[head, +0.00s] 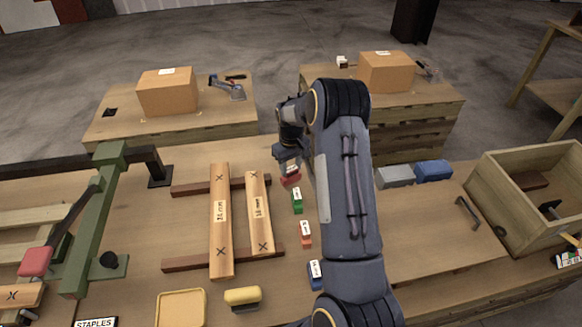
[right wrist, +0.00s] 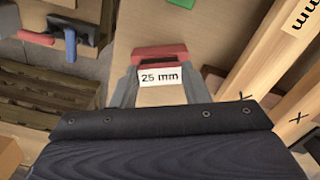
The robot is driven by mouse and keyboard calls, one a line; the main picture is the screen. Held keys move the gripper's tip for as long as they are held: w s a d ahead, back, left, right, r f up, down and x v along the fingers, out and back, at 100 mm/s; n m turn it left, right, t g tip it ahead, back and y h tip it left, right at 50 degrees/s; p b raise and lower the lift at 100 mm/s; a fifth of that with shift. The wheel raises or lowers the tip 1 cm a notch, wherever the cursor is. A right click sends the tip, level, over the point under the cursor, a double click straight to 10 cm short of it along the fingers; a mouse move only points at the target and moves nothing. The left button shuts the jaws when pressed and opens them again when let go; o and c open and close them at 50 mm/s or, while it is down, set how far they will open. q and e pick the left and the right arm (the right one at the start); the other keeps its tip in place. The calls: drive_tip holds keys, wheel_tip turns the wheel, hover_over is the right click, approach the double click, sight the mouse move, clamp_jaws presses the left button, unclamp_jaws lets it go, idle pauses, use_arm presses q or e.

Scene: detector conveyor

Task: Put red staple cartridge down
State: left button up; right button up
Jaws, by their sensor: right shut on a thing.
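A red staple cartridge (head: 290,179) is at the far end of a row of cartridges on the workbench (head: 345,290). My right gripper (head: 289,165) is shut on it from above. In the right wrist view the red cartridge (right wrist: 160,53) spans between the two fingers of my right gripper (right wrist: 160,84), with a white label reading 25 mm (right wrist: 160,77) facing the camera. I cannot tell whether it touches the bench top. My left gripper is not in view.
A green cartridge (head: 297,200), an orange one (head: 305,234) and a blue one (head: 315,275) stand nearer in the row. Two marked wooden boards (head: 220,240) lie left of them. A grey block (head: 395,177) and a blue block (head: 433,171) stand right, near an open wooden crate (head: 490,185).

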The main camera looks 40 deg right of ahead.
drive_tip(key=shift+f, duration=0.2)
drive_tip(key=o, duration=1)
drive_tip(key=shift+r, duration=0.1)
